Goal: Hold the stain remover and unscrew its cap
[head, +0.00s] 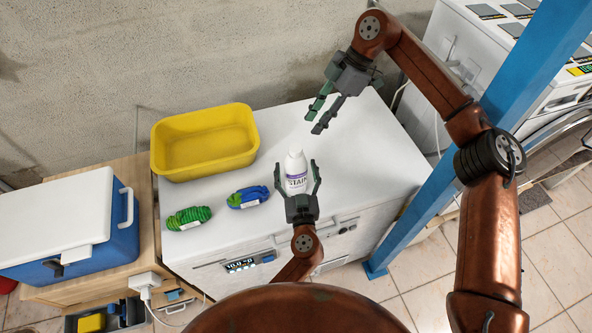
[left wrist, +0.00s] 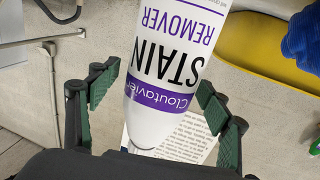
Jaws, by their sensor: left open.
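The stain remover (head: 297,180) is a white bottle with a purple-banded label and a white cap (head: 294,153). It stands upright on the white top of the appliance. My left gripper (head: 297,169) is open, with one finger on each side of the bottle. In the left wrist view the bottle (left wrist: 168,60) appears upside down between the green-padded fingers, with a gap visible on both sides; its cap is hidden or cut off there. My right gripper (head: 315,123) is open and empty, above and beyond the bottle to the right.
A yellow tub (head: 205,163) stands at the back left of the white top (head: 366,145). A blue-green bundle (head: 248,197) and a green bundle (head: 189,217) lie left of the bottle. A blue post (head: 425,205) rises at the right. The top right of the bottle is clear.

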